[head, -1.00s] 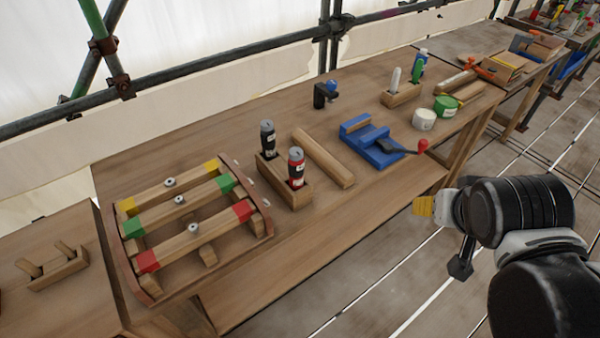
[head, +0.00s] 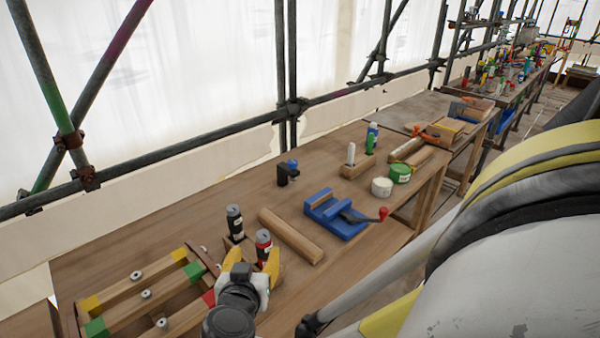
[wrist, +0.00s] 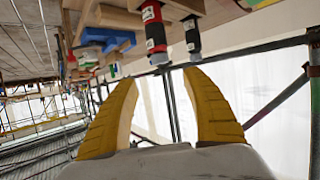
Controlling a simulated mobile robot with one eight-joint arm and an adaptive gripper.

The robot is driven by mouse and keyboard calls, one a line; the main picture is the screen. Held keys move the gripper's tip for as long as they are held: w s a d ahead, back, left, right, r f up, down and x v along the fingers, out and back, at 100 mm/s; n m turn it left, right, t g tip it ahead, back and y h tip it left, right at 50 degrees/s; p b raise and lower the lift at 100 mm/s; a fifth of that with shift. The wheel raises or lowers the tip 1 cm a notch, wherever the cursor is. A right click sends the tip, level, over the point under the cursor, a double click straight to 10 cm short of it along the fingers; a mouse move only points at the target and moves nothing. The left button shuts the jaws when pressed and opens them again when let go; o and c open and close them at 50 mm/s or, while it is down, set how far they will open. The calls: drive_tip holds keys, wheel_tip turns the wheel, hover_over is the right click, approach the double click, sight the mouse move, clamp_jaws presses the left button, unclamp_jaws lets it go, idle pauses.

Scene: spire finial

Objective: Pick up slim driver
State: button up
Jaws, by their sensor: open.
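Two drivers stand upright in a small wooden holder (head: 241,243): one black and grey (head: 234,222), one red and black (head: 263,247). I cannot tell for sure which is the slim driver. My gripper (head: 254,262) is open, its yellow fingers near the red driver and partly hiding it and the holder in the head view. In the wrist view, which looks upside down, the red driver (wrist: 153,32) shows beyond the open fingers (wrist: 160,80), its end roughly in line with the gap. The grey driver (wrist: 193,38) is just right of the gap. Nothing is held.
A wooden bar (head: 291,236) lies beside the holder. A rack with coloured blocks (head: 140,292) is at lower left. A blue vice-like tool (head: 335,214) with a red-knobbed handle lies farther right. Scaffold poles (head: 180,146) run behind the bench.

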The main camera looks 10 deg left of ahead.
sight(262, 236)
drive_tip(key=b+x, duration=0.1)
drive_tip(key=x, duration=0.4)
drive_tip(key=shift+w+f, duration=0.25)
drive_tip(key=shift+f, duration=0.05)
drive_tip(key=shift+w, duration=0.25)
drive_tip(key=b+x, duration=0.2)
drive_tip(key=x, duration=0.3)
drive_tip(key=shift+w+f, duration=0.15)
clamp_jaws()
